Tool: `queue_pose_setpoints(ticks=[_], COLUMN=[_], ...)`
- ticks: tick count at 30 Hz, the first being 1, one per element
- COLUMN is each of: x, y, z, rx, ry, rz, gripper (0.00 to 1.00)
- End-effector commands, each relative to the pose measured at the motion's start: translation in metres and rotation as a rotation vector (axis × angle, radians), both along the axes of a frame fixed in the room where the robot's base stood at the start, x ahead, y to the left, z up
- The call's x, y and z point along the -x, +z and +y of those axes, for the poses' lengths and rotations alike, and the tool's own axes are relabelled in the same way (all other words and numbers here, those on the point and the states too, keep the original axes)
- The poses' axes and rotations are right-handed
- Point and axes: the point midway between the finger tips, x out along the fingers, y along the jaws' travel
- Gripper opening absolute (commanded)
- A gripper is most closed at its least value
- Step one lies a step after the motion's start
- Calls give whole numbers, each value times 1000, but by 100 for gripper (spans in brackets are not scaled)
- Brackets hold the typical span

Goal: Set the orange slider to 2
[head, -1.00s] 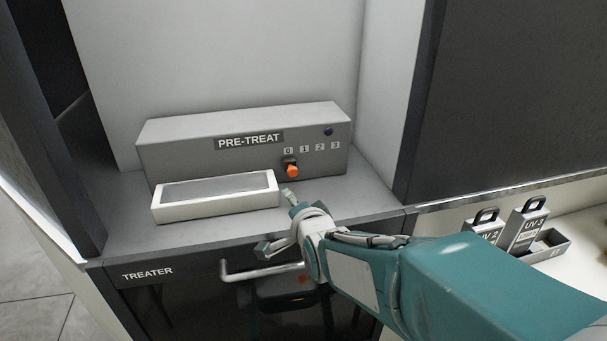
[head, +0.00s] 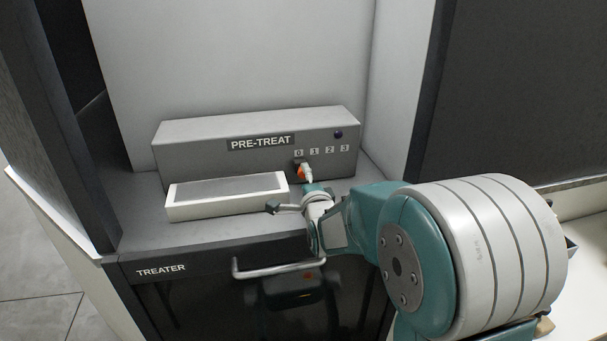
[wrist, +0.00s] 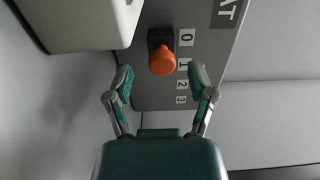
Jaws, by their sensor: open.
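The orange slider knob (head: 300,173) is on the front of the grey PRE-TREAT box (head: 215,150), below the 0 of the scale 0 to 3. In the wrist view the knob (wrist: 162,61) sits beside the 0 and close to the 1. My gripper (head: 290,190) is at the box front, its upper finger partly over the knob in the head view. In the wrist view my gripper (wrist: 160,78) is open, with the knob just ahead of and between its fingertips. I cannot tell whether a finger touches the knob.
A white-rimmed tray (head: 228,209) stands on the ledge just left of my gripper. The treater's bar handle (head: 265,271) is below. A dark blue button (head: 338,134) is at the box's upper right. Walls enclose the back and right.

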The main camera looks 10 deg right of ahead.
Motion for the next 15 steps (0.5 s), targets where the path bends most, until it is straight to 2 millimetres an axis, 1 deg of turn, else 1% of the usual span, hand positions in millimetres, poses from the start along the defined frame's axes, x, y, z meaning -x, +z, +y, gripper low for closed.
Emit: queue_pose_setpoints(ticks=[1,3,6,15], x=[-8,-15,-22,-25], y=[0,0,0,0], z=[0,0,0,0], rx=[0,0,1,0], ry=[0,0,0,0], rz=[0,0,0,0], gripper=[71,71,71,71])
